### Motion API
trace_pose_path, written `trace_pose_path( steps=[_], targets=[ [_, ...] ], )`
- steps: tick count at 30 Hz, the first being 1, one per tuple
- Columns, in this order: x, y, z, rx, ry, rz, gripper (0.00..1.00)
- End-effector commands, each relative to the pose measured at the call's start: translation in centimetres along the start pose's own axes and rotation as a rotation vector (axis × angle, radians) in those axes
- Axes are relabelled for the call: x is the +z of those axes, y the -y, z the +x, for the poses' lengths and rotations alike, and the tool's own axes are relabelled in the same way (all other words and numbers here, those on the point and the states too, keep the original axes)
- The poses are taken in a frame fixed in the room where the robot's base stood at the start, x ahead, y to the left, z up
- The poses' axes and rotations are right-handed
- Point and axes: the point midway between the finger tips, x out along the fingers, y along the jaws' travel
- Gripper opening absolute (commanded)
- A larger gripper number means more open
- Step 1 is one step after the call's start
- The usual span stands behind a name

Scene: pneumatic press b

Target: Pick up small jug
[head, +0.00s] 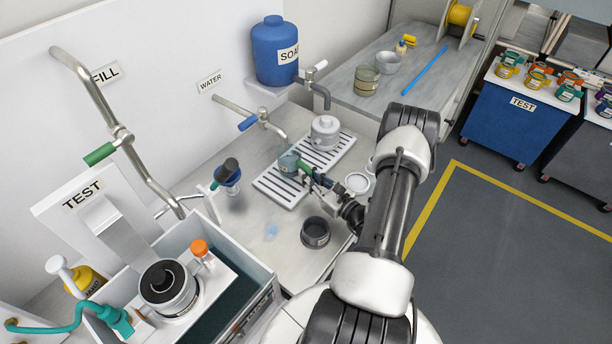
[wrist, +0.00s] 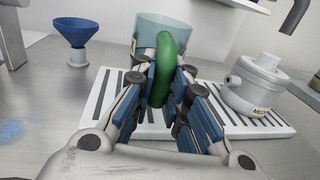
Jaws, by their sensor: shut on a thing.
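The small jug (head: 287,161) is a translucent teal vessel with a green handle. In the wrist view the jug (wrist: 150,32) is upright, just beyond my fingers, with its handle toward me. My gripper (head: 308,172) is shut on the green handle; in the wrist view the blue-padded fingers (wrist: 163,82) press it from both sides. The jug is over the left part of the white slotted drip tray (head: 281,187). I cannot tell whether it touches the slats, because my fingers hide its lower part.
A white lidded pot (head: 325,133) stands on the tray's far right end. A water tap (head: 263,117) is above the tray. A blue funnel (head: 228,178) stands left, a dark pot (head: 316,232) in front. A white round dish (head: 357,183) is beside my arm.

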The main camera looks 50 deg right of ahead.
Motion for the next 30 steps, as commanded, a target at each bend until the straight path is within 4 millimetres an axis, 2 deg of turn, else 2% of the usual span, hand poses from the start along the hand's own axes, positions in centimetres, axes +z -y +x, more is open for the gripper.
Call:
trace_pose_path(
  steps=[15, 30],
  targets=[
    [-0.3, 0.1, -14.3, -0.013, 0.0, 0.004, 0.0],
    [-0.4, 0.0, -25.5, -0.008, -0.002, 0.001, 0.0]
  ],
)
